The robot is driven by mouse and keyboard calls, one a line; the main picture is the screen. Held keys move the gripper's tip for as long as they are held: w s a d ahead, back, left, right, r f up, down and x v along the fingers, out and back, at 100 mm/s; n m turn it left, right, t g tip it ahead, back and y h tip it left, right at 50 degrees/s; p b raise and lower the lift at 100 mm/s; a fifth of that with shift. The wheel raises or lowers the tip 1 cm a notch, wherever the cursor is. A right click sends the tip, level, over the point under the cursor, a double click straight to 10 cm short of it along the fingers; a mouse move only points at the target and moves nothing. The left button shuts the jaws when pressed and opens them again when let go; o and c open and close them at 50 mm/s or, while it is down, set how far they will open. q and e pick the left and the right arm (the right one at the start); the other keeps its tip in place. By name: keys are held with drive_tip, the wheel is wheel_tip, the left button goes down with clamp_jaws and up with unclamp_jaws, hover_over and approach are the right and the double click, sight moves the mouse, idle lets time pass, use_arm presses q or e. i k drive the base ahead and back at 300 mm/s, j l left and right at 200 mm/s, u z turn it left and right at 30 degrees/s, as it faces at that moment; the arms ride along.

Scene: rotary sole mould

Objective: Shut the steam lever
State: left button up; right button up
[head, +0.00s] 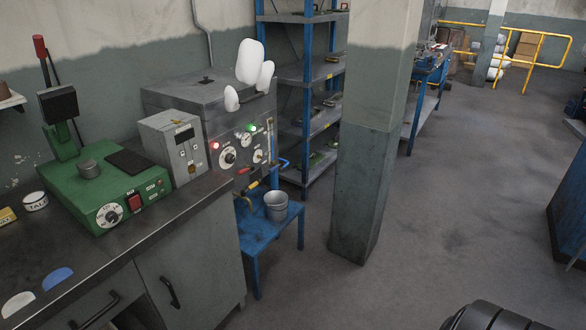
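A grey steam box (205,95) stands at the back of the bench, with white puffs of steam (250,62) above its right side. Its front panel has dials, a lit red lamp (215,146) and a lit green lamp (250,128). On the pipework at the panel's lower right are a blue handle (279,163), a small red handle (243,171) and a lever with red and yellow parts (250,187). I cannot tell for sure which of these is the steam lever. Neither gripper's fingers show.
A metal bucket (276,207) stands on a low blue table (262,232) below the pipework. A concrete pillar (365,180) rises just right of it. A green machine (105,190) and a grey control box (175,148) stand on the bench.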

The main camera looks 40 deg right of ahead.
sight(245, 170)
drive_tip(key=i+l+z, duration=0.25)
drive_tip(key=i+z, duration=0.2)
drive_tip(key=i+l+z, duration=0.1)
drive_tip(key=i+z, duration=0.45)
drive_tip(key=i, duration=0.5)
drive_tip(key=i+l+z, duration=0.15)
drive_tip(key=z, duration=0.2)
drive_tip(key=i+l+z, duration=0.15)
drive_tip(key=l+z, duration=0.2)
